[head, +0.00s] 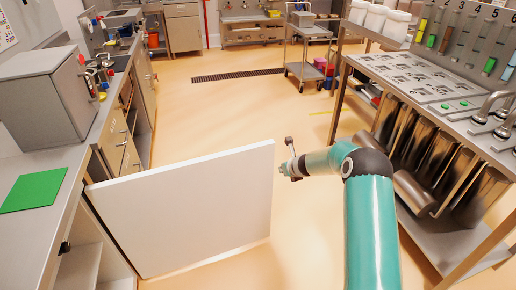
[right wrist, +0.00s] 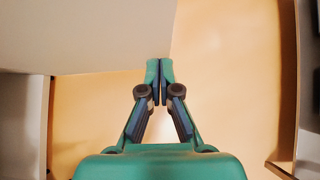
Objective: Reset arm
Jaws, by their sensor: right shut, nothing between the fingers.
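My right arm reaches forward from the bottom right in the head view, its teal links bent to the left. My right gripper (head: 284,171) is at the free edge of an open white cabinet door (head: 190,210). In the right wrist view the right gripper (right wrist: 160,66) is shut and empty, its fingertips together. The white door (right wrist: 90,35) fills the upper left there, and its edge lies close to the fingertips; I cannot tell whether they touch. My left gripper is not in the head view.
A counter with a green mat (head: 33,191) and a grey box (head: 42,103) stands on the left. A steel bench (head: 430,85) with taps and hanging bins is close on the right. A cart (head: 307,60) stands further back. The floor (head: 225,115) beyond the door is clear.

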